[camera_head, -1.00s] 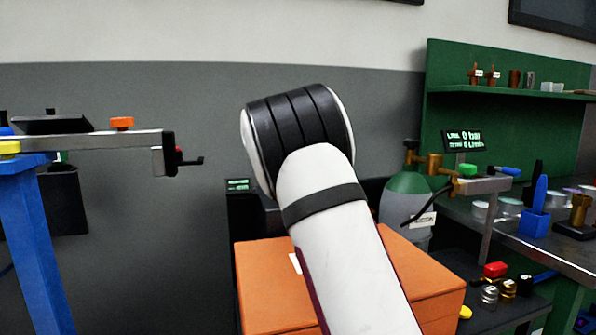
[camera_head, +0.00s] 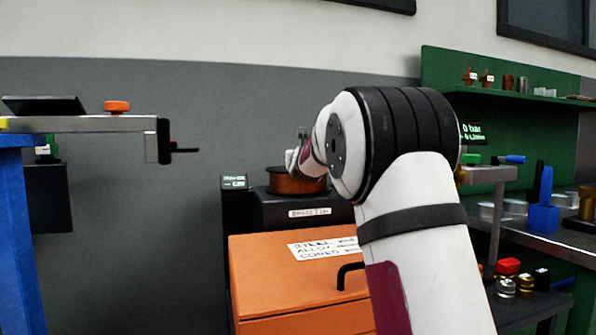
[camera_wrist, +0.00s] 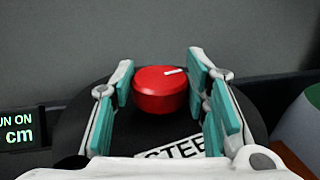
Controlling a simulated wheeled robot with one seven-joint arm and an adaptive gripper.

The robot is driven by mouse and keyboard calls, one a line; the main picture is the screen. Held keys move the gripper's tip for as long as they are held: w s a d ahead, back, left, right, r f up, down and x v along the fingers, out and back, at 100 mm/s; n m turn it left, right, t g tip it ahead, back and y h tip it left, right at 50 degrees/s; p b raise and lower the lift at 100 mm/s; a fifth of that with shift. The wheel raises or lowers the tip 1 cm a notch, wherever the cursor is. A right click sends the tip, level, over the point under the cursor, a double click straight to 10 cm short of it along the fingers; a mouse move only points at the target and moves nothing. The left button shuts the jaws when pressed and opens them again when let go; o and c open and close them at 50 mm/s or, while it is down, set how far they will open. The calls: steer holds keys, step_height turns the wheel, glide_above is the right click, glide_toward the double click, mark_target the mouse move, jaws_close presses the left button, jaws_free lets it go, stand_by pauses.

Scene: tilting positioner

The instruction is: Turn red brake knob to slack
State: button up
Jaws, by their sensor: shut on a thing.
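The red brake knob (camera_wrist: 160,91) is round, with a white pointer line on top that points right and slightly up in the wrist view. It sits above a dark round top with a white label (camera_wrist: 178,147) reading "STEE". My gripper (camera_wrist: 161,78) has its teal-padded fingers on either side of the knob and is shut on it. In the head view the knob cannot be made out, and my arm hides most of the gripper. A copper-brown spool (camera_head: 290,181) shows there beside my arm, on a black labelled box (camera_head: 272,212).
A small display (camera_head: 234,182) stands left of the spool. An orange box (camera_head: 285,270) with a dark handle is in front. A blue stand (camera_head: 15,240) with a metal arm is at left. A bench (camera_head: 560,240) with several parts is at right.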

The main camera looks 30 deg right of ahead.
steer(key=shift+f+y+b, duration=0.2)
steer(key=shift+y+b, duration=0.1)
steer(key=shift+b, duration=0.5)
steer(key=o, duration=1.1)
steer(key=shift+o, duration=0.2)
steer(key=shift+r, duration=0.1)
steer(key=shift+s+a, duration=0.1)
steer(key=shift+s, duration=0.05)
steer(key=v, duration=1.1)
steer(key=shift+s+a, duration=0.2)
steer(key=shift+s, duration=0.15)
